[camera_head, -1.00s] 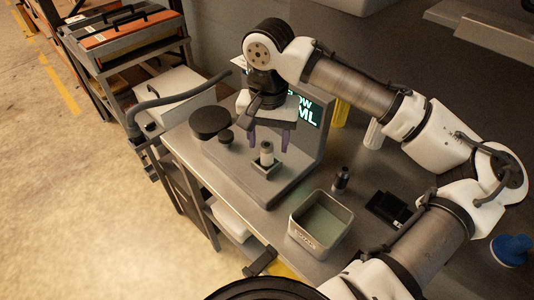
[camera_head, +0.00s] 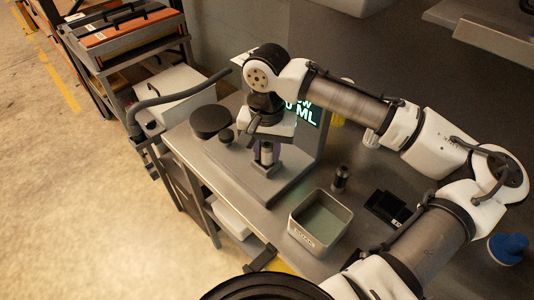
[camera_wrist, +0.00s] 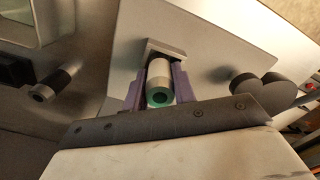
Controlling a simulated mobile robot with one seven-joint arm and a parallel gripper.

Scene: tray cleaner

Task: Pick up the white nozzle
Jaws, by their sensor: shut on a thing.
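The white nozzle (camera_wrist: 160,80) is a short pale cylinder with a green ring around a dark hole at its near end. It stands upright in a small grey holder (camera_wrist: 165,47) on the grey machine. In the head view the nozzle (camera_head: 266,155) shows below my wrist. My gripper (camera_head: 265,158) has come down over it, and its purple fingers are on both sides. In the wrist view my gripper (camera_wrist: 157,88) is shut on the nozzle. The nozzle's lower end is hidden in or behind the holder.
A dark nozzle (camera_head: 340,178) stands on the bench to the right. A grey open bin (camera_head: 320,243) is at the front. Round dark knobs (camera_head: 210,121) are left of the holder. A lit display (camera_head: 305,113) stands behind my gripper. A blue object (camera_head: 509,248) is far right.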

